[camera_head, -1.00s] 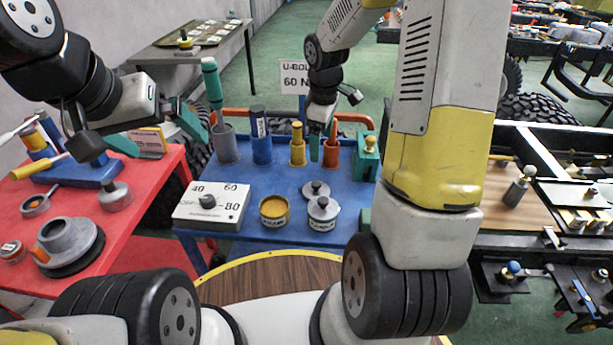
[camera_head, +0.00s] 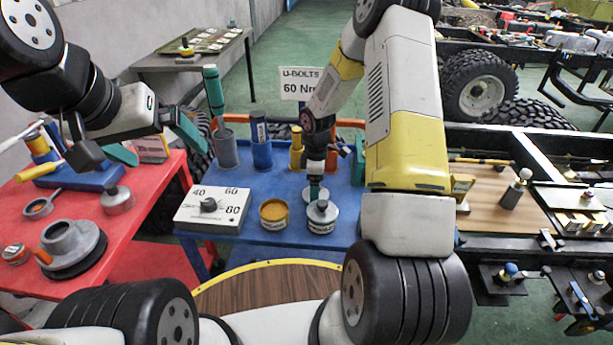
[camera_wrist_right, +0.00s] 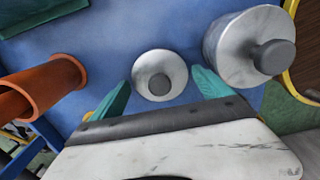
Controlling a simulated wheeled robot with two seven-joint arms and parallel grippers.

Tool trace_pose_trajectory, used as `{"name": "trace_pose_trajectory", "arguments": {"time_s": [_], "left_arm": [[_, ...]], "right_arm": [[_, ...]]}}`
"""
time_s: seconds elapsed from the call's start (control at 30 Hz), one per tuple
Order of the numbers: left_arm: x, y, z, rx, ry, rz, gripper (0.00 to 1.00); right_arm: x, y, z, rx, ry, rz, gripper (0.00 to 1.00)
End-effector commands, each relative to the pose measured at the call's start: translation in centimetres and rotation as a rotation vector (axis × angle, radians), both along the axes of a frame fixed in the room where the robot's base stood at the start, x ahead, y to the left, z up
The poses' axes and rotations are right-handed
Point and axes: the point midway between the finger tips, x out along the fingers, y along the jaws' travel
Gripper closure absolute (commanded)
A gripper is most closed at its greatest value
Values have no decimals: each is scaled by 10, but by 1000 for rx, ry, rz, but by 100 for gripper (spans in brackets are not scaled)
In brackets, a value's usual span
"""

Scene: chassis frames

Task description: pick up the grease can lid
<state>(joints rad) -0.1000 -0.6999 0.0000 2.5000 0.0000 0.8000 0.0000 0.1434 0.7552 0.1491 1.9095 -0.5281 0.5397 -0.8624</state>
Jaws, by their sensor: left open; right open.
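The grease can lid, a grey disc with a round knob, lies flat on the blue table; in the right wrist view the lid (camera_wrist_right: 160,67) is between and just beyond my open right fingertips (camera_wrist_right: 161,91). In the head view my right gripper (camera_head: 314,189) points down over the lid (camera_head: 306,193) and partly hides it. The open grease can (camera_head: 274,214) with yellow grease stands to the left. My left gripper (camera_head: 156,142) is open and empty above the red table.
A closed grey can (camera_head: 321,219) with a knob stands close to the lid; it also shows in the right wrist view (camera_wrist_right: 240,50). A dial box (camera_head: 212,211) is on the left. Coloured tubes, including a blue one (camera_head: 261,150), stand along the table's back.

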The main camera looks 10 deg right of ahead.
Motion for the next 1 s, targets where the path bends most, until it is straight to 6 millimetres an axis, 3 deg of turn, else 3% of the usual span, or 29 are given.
{"name": "trace_pose_trajectory", "arguments": {"time_s": [0.23,0.5,0.77,1.0], "left_arm": [[0,0,0,0,0,0,0],[0,0,0,0,0,0,0],[0,0,0,0,0,0,0],[0,0,0,0,0,0,0]], "right_arm": [[1,0,-2,-1,-2,-1,11],[0,0,-2,-1,-2,-2,62],[1,0,0,0,-2,-2,64],[2,-1,38,-1,-6,-3,64]]}}
